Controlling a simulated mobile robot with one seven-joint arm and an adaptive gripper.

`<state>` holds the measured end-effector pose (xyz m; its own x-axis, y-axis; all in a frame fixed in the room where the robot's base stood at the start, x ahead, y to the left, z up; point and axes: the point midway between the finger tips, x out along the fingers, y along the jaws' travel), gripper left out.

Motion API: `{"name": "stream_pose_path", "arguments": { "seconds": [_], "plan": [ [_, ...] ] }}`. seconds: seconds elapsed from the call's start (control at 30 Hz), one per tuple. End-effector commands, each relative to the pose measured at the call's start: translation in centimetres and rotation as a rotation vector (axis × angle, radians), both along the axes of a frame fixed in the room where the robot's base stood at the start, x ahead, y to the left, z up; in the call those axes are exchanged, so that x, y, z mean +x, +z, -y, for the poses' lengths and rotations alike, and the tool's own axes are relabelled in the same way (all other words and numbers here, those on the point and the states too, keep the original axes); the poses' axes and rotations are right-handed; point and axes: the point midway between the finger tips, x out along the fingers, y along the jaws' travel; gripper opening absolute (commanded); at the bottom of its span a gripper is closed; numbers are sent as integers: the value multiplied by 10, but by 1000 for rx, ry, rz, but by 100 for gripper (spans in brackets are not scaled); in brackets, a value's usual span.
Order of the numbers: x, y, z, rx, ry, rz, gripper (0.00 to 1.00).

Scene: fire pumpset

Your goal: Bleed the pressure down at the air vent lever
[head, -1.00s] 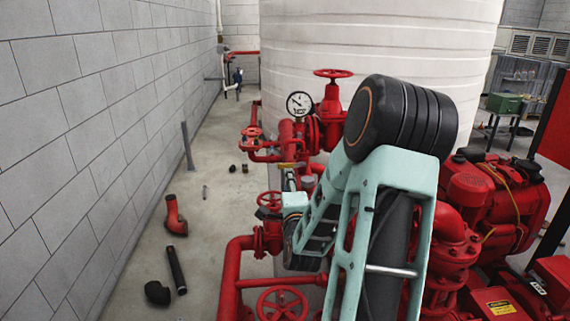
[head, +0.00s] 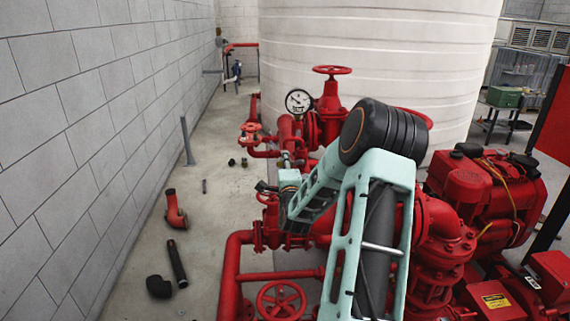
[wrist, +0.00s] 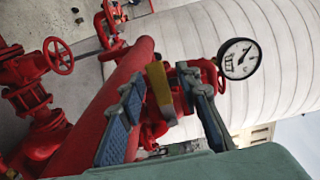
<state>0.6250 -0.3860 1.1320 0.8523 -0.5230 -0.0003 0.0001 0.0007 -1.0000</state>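The air vent lever, a flat yellow handle (wrist: 160,85), stands between the two fingers of my gripper (wrist: 162,92) in the wrist view. The fingers have blue-grey pads and are apart, with visible space on both sides of the lever; contact is not visible. The lever sits beside a thick red pipe (wrist: 110,105). A white pressure gauge (wrist: 239,59) with a black needle is to the right, and it also shows in the head view (head: 299,101). In the head view my gripper is small beside the red pipework, and I cannot make out the lever.
A red handwheel (head: 332,70) tops a valve near the gauge. A large white tank (head: 390,40) stands behind. Red pump machinery (head: 480,190) is at right. Loose pipe pieces, including a red elbow (head: 175,212), lie on the floor at left.

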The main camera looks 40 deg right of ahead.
Motion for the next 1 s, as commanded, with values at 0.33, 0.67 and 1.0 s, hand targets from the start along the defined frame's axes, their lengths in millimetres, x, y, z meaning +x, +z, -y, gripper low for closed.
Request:
{"name": "stream_pose_path", "arguments": {
  "seconds": [0.33,0.67,1.0],
  "plan": [
    [0,0,0,0,0,0,11],
    [0,0,0,-1,0,0,0],
    [6,1,-1,13,1,10,0]
  ]
}}
